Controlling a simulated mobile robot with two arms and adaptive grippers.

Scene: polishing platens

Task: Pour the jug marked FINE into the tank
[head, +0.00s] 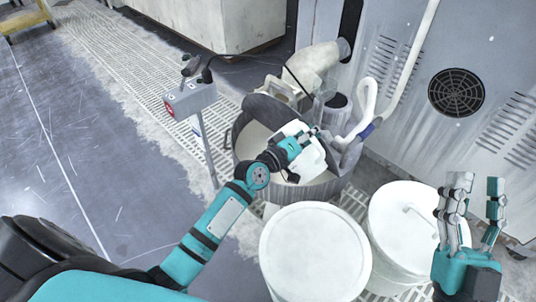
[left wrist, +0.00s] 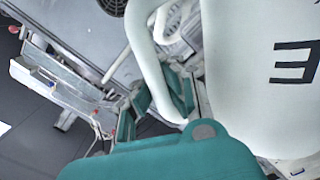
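A white jug (head: 313,159) is over the open round tank (head: 322,189) in the head view, and looks tilted. My left gripper (head: 307,139) is at the jug and hides part of it. In the left wrist view the jug (left wrist: 250,60) fills the right side. A dark letter like an E shows on it; the rest of the marking is out of frame. The teal fingers of my left gripper (left wrist: 155,108) are closed around the jug's handle (left wrist: 146,62). The jug's mouth and any liquid stream cannot be made out. My right gripper (head: 472,208) is open and empty, fingers upward.
Two white lidded drums (head: 315,252) (head: 408,222) stand in front of the tank. A post with a control box (head: 190,98) stands left of it. A grey machine cabinet (head: 400,60) with a round vent is behind. The floor at left is clear.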

